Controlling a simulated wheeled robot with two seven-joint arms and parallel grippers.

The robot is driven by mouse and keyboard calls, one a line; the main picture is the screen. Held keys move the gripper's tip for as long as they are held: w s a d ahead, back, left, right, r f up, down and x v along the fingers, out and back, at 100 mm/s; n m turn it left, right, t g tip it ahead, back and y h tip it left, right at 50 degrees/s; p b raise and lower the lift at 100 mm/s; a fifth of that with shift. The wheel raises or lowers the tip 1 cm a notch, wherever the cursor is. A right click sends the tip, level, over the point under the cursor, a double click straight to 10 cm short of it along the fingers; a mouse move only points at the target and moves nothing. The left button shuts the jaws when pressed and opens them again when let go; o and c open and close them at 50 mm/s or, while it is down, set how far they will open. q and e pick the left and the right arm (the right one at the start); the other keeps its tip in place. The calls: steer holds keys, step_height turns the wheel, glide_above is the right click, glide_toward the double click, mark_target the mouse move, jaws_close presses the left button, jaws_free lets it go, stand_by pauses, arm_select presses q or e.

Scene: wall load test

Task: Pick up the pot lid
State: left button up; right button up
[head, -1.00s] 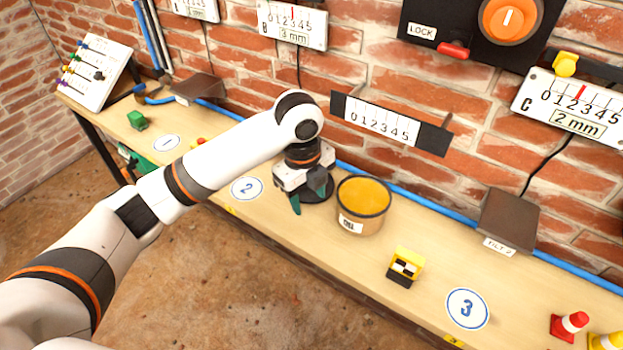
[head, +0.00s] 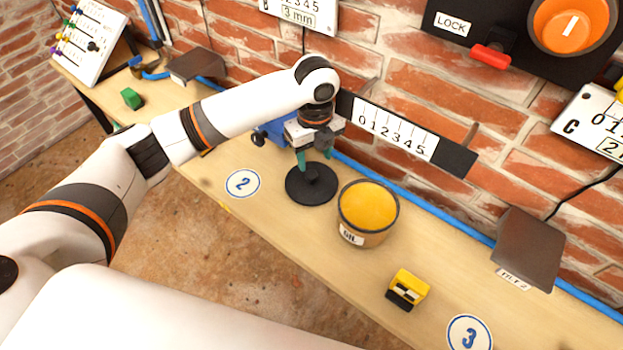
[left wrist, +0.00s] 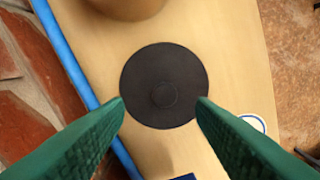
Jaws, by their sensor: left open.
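The pot lid is a flat black disc with a round knob (head: 311,190), lying on the bench beside the pot (head: 365,230), not on it. The pot has a dark rim, yellow-orange contents and a white label. My left gripper (head: 314,160) points down above the lid, its two green fingers apart and empty. In the left wrist view the lid (left wrist: 164,70) lies between and beyond the open fingertips (left wrist: 162,102), with its knob near the middle. A gap between fingers and knob shows. My right gripper is not in view.
A yellow and black block (head: 408,288) and the number 3 disc (head: 469,333) are right of the pot. The number 2 disc (head: 243,183) lies left of the lid. A scale panel (head: 395,130) and brown ledge (head: 528,250) are along the brick wall. A blue object (head: 272,130) is behind the gripper.

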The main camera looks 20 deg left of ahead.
mark_target(312, 174)
arm_select(q)
steer(key=shift+f, duration=0.65)
steer(key=f, duration=0.1)
steer(key=f+p, duration=0.1)
steer(key=f, duration=0.1)
steer(key=shift+s+a+f, duration=0.15)
steer(key=shift+a+f, duration=0.15)
steer(key=shift+a, duration=0.05)
steer(key=shift+f, duration=0.4)
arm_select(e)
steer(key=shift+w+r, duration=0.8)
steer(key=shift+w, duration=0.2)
arm_select(q)
steer(key=shift+c, duration=0.2)
steer(key=c, duration=1)
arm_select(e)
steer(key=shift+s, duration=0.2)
arm_select(q)
steer(key=shift+r, duration=0.1)
